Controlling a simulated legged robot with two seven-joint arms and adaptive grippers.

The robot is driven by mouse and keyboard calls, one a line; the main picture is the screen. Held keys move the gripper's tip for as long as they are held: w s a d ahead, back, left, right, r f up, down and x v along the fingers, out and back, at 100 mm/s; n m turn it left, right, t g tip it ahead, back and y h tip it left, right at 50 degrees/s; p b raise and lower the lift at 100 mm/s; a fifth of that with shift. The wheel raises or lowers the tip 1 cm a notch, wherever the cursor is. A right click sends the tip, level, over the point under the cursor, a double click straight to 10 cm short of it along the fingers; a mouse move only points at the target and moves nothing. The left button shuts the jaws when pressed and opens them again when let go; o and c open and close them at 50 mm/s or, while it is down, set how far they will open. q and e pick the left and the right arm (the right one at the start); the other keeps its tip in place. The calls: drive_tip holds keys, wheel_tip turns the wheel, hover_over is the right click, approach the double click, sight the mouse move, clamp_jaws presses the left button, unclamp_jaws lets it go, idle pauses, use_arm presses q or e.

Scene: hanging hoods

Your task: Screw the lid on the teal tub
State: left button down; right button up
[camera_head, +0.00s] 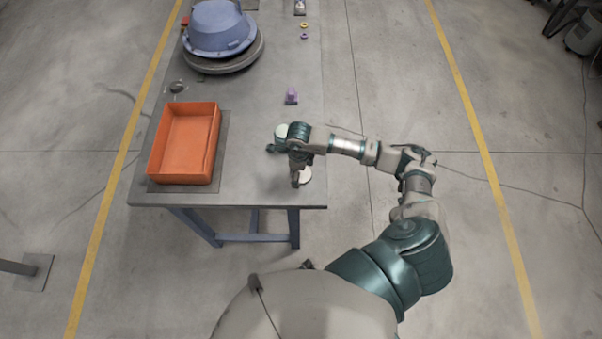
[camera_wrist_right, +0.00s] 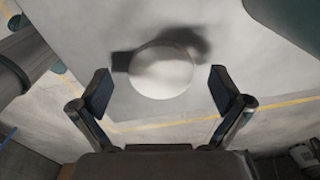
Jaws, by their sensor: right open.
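A pale round disc, which looks like the lid (camera_head: 305,176), lies near the table's front right corner. In the right wrist view, the lid (camera_wrist_right: 160,72) sits between and beyond my fingertips, partly under a dark shadow. My right gripper (camera_head: 297,180) points down beside it in the head view. The gripper (camera_wrist_right: 160,88) is open and empty, with a finger on each side of the disc. I cannot clearly identify the teal tub; a pale round top (camera_head: 281,131) beside my wrist may be part of it or of my arm. My left gripper is not in view.
An orange tray (camera_head: 154,160) stands on the left of the grey table (camera_head: 250,190). A blue hood (camera_head: 218,28) sits on a round base at the back. A small purple object (camera_head: 291,96) stands behind my wrist. The table's front strip is mostly clear.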

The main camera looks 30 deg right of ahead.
drive_tip(key=shift+f, duration=0.3)
drive_tip(key=shift+d, duration=0.2)
drive_tip(key=c, duration=0.9)
drive_tip(key=shift+a+r, duration=0.1)
wheel_tip(320, 180, up, 10)
